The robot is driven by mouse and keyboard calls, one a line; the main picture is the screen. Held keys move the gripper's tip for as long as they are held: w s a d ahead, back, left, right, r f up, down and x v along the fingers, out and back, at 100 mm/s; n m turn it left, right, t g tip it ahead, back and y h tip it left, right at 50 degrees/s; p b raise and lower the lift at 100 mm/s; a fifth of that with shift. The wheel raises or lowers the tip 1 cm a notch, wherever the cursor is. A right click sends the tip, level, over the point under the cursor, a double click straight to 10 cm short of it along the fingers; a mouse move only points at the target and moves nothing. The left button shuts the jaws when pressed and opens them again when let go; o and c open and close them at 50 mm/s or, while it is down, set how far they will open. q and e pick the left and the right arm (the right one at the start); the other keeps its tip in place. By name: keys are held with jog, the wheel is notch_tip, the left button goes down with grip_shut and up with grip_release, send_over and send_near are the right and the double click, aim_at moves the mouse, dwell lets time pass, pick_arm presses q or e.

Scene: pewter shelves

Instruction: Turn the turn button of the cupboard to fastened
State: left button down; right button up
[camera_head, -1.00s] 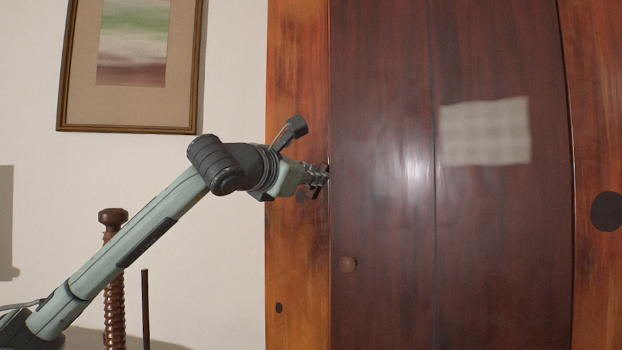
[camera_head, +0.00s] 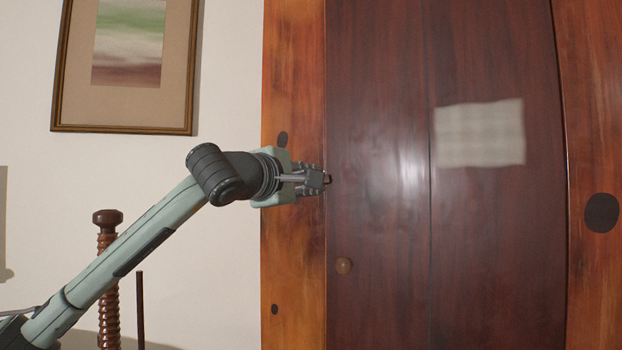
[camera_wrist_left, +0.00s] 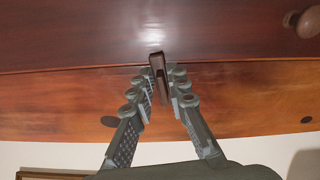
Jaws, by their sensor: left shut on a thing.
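The cupboard has a dark red-brown door (camera_head: 380,110) and a lighter orange-brown frame post (camera_head: 294,70) left of it. The turn button is a small dark brown bar, seen in the left wrist view (camera_wrist_left: 158,72) between my fingers. There it lies across the seam, one end over the door's edge and the other over the post. In the head view only its dark tip (camera_head: 328,179) shows past the fingers; the rest is hidden. My left gripper (camera_head: 318,181) is shut on the turn button at the post's edge. My right gripper is in neither view.
A round wooden knob (camera_head: 344,266) sticks out of the door below my gripper. A pale patch (camera_head: 479,133) is on the door. A framed picture (camera_head: 127,112) hangs on the wall at left. A turned wooden post (camera_head: 108,275) stands behind my left arm.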

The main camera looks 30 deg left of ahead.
pick_arm(q)
jog(key=shift+f+m, duration=0.1)
jog(key=shift+m, duration=0.9)
jog(key=c, duration=1.7)
grip_release()
jog(key=shift+s, duration=0.1)
jog(key=shift+s+d, duration=0.15)
jog(key=shift+s, duration=1.85)
jog(key=shift+s+d, duration=0.2)
jog(key=shift+s, duration=1.75)
jog(key=shift+s+d, duration=0.15)
jog(key=shift+s, duration=1.85)
